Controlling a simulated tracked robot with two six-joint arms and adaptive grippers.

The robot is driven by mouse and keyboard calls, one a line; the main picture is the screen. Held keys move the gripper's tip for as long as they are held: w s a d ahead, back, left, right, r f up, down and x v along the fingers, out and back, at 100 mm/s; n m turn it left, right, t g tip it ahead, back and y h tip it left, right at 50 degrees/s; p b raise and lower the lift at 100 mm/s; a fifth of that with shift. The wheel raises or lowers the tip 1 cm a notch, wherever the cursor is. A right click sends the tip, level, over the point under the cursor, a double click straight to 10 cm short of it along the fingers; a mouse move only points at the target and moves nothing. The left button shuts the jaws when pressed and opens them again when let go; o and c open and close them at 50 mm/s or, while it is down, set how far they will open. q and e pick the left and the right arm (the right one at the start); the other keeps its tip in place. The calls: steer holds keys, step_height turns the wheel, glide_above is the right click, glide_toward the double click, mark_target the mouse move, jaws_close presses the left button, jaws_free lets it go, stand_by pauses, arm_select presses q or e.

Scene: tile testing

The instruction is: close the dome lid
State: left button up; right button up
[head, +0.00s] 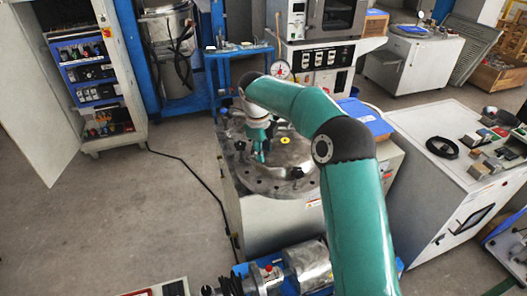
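The dome lid (290,151) is a grey metal dome with a yellow spot near its top. It sits above a round bolted metal flange (272,187) on a pale cabinet in the middle of the head view. I cannot tell whether its rim is fully down on the flange. My teal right arm reaches over it from the lower right. My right gripper (261,154) points down at the left side of the dome, touching or very near it. Its fingers are small and partly hidden, so their opening is unclear. My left gripper is out of view.
A blue box (366,117) lies to the right, beside a white bench (462,160) with loose parts. A metal cylinder on a blue machine (308,265) is in front. Open floor lies to the left.

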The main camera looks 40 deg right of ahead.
step_height(320, 180, up, 9)
steer(key=a+p, duration=0.1)
steer(key=p, duration=0.3)
steer(key=shift+s+a+p, duration=0.25)
steer(key=shift+a+p, duration=0.1)
steer(key=shift+p, duration=0.05)
stand_by(0.7)
step_height(320, 180, up, 12)
steer(key=a, duration=0.2)
steer(key=shift+s+f, duration=0.25)
steer(key=shift+s, duration=0.1)
